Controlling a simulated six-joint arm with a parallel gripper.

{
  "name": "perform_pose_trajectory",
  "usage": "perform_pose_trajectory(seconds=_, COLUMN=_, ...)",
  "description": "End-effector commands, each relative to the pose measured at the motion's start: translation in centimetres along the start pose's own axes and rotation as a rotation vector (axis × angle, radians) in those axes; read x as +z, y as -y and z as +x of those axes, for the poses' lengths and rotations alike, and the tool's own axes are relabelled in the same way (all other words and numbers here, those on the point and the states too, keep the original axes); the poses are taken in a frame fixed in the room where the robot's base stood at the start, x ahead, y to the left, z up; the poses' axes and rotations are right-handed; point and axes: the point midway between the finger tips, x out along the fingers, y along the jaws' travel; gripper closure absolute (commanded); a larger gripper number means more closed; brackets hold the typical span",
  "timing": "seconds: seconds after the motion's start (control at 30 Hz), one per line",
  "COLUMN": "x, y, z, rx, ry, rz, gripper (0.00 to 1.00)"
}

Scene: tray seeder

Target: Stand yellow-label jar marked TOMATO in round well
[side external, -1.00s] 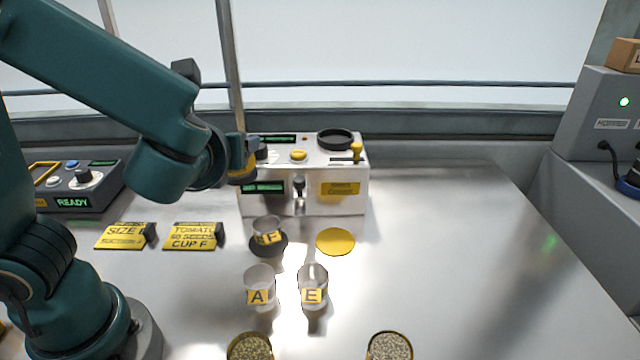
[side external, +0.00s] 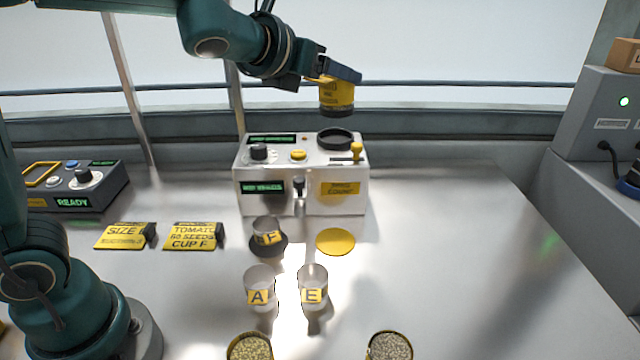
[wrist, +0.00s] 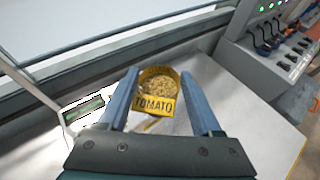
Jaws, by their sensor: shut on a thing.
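The yellow-label jar (side external: 337,95) is held in my gripper (side external: 334,76), up in the air above the seeder machine. In the wrist view the jar (wrist: 155,105) reads TOMATO, is full of pale seeds and sits between the two blue fingers of my gripper (wrist: 162,100). The round well (side external: 336,137) is a black ring on top of the white seeder machine (side external: 285,165), toward its right end. The jar is apart from the well, roughly above it, and looks about upright. The well is not clearly visible in the wrist view.
A yellow lever (side external: 356,150) stands beside the well, with a black knob (side external: 259,151) and yellow button (side external: 299,155) to its left. Clear cups F (side external: 266,226), A (side external: 259,275) and E (side external: 312,272) stand in front. A yellow disc (side external: 335,242) lies nearby. The table's right side is clear.

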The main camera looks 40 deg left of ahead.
Motion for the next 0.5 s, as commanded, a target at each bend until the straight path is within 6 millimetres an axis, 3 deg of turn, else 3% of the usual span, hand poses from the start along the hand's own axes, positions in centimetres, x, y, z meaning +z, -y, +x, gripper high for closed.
perform_pose_trajectory(seconds=0.03, x=0.1, y=-0.6, z=1.7, rx=0.008, ry=-0.006, rz=-0.003, gripper=1.0)
perform_pose_trajectory(seconds=0.17, x=0.0, y=-2.0, z=5.6, rx=0.02, ry=-0.008, rz=-0.003, gripper=1.0)
perform_pose_trajectory(seconds=0.3, x=-1.6, y=-4.2, z=9.6, rx=0.042, ry=-0.011, rz=-0.008, gripper=1.0)
perform_pose_trajectory(seconds=0.5, x=-3.2, y=-5.9, z=12.0, rx=0.054, ry=-0.008, rz=-0.012, gripper=1.0)
